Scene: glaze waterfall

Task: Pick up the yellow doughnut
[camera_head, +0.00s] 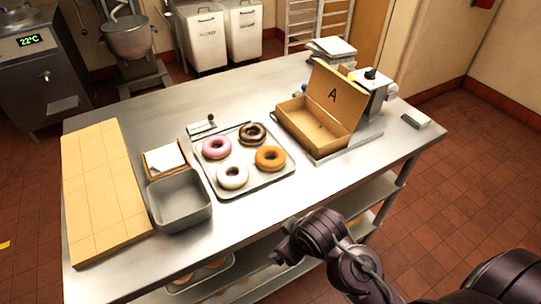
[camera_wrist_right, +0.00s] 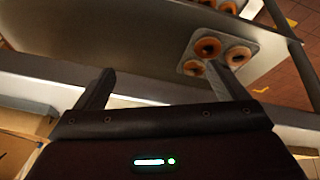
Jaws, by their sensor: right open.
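The yellow doughnut (camera_head: 270,158), glazed orange-yellow, lies at the right front of a metal tray (camera_head: 205,186) on the steel table. A pink doughnut (camera_head: 216,147), a dark brown one (camera_head: 252,134) and a white one (camera_head: 233,175) share the tray. My right gripper (camera_wrist_right: 163,75) is open in the right wrist view, with nothing between its fingers. In the head view my right arm's end (camera_head: 290,245) is by the table's front edge, apart from the yellow doughnut and to its front. My left gripper is out of view.
An open cardboard box (camera_head: 322,118) marked A stands right of the tray. A grey bin (camera_head: 180,202) and a wooden board (camera_head: 98,190) are at the left. Doughnuts (camera_wrist_right: 208,47) on a tray below the tabletop show in the wrist view. The front right tabletop is clear.

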